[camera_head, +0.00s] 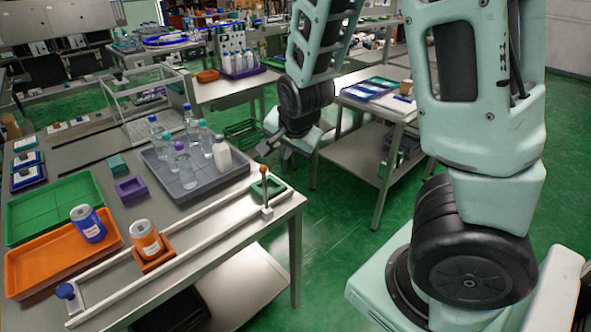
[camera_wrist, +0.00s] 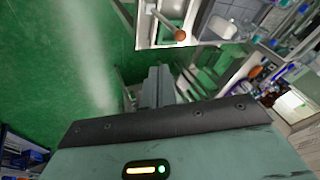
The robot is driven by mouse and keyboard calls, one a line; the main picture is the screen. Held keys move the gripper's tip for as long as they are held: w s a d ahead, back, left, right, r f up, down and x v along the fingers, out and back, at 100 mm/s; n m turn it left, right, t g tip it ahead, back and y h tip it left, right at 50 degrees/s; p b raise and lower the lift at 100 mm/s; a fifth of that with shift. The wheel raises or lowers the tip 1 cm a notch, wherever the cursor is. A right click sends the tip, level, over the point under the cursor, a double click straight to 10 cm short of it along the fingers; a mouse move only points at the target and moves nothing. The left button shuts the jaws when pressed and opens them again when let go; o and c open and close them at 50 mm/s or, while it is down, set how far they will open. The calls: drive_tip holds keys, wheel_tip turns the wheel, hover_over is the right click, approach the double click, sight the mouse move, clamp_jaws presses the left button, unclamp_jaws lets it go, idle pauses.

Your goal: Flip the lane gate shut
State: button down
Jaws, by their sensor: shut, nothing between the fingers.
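The lane gate looks like a thin upright lever with an orange ball knob (camera_head: 264,170) on a small metal base, near the right end of the lane on the table's front edge. The lane is bounded by two pale rails (camera_head: 190,245). In the wrist view the orange knob (camera_wrist: 180,34) shows at the top, at the end of a pale arm. My gripper (camera_head: 264,148) is above and just behind the knob in the head view, apart from it. It is shut and empty. Its fingers (camera_wrist: 154,88) point toward the table in the wrist view.
An orange can (camera_head: 146,236) sits in an orange holder on the lane. A green square frame (camera_head: 280,184) is by the gate. A grey tray (camera_head: 208,188) with several bottles is behind.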

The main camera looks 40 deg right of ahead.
drive_tip(key=shift+d, duration=0.4)
drive_tip(key=w+f+p, duration=0.2)
drive_tip(key=w+f, duration=0.6)
drive_tip(key=f, duration=0.1)
drive_tip(key=shift+w+d+f, duration=0.15)
drive_tip(key=shift+d+f, duration=0.1)
drive_tip(key=shift+f, duration=0.15)
drive_tip(key=shift+w, duration=0.15)
idle(0.3)
